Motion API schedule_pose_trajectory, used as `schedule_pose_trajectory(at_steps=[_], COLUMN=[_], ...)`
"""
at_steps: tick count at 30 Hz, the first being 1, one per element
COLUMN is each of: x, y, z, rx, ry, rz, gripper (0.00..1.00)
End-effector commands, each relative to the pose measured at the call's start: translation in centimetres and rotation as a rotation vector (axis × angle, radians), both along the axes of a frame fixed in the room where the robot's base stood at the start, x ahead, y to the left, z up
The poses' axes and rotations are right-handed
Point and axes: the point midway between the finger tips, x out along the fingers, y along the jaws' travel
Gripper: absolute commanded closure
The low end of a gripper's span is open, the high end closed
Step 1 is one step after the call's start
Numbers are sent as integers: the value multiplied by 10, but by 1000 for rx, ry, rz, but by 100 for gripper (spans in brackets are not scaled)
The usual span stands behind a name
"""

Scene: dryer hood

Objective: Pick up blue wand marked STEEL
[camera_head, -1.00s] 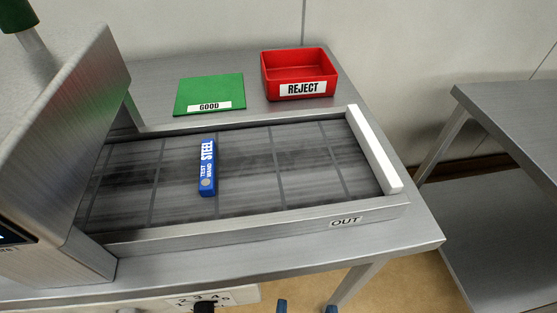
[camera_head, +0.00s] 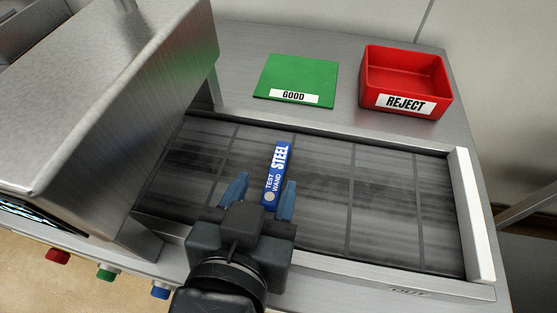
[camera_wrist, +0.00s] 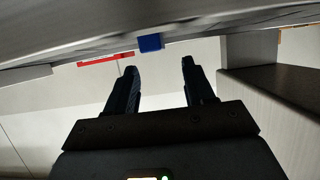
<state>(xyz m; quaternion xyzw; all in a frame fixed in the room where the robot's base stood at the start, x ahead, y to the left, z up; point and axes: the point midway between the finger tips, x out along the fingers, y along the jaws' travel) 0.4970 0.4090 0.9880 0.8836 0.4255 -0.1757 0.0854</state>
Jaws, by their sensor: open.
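The blue wand (camera_head: 275,172), marked TEST WAND STEEL, lies on the dark belt, its length running away from me. In the head view my gripper (camera_head: 262,198) is open. Its blue fingertips point toward the wand, with the right one close to the wand's near end and the left one apart from it. In the wrist view my gripper (camera_wrist: 160,75) is open with nothing between the fingers. The end of the blue wand (camera_wrist: 150,43) shows ahead, just beyond the fingertips and between their lines.
A metal hood (camera_head: 110,95) stands left of my gripper. A raised white end bar (camera_head: 472,215) closes the belt's right end. Behind the belt are a green GOOD mat (camera_head: 296,72) and a red REJECT bin (camera_head: 405,82). Colored buttons (camera_head: 105,273) line the table front.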

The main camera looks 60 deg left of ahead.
Motion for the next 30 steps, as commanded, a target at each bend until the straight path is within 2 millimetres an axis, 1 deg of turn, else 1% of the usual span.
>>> schedule_pose_trajectory(at_steps=[5, 13, 17, 23, 30], x=[12, 33, 37, 37, 37], y=[12, 35, 40, 40, 40], z=[-7, -24, -28, -28, -28], rx=[0, 0, 1, 1, 1], ry=[0, -2, 1, 1, 1], rz=[-1, -1, 0, 0, 0], gripper=[47, 47, 47, 47, 70])
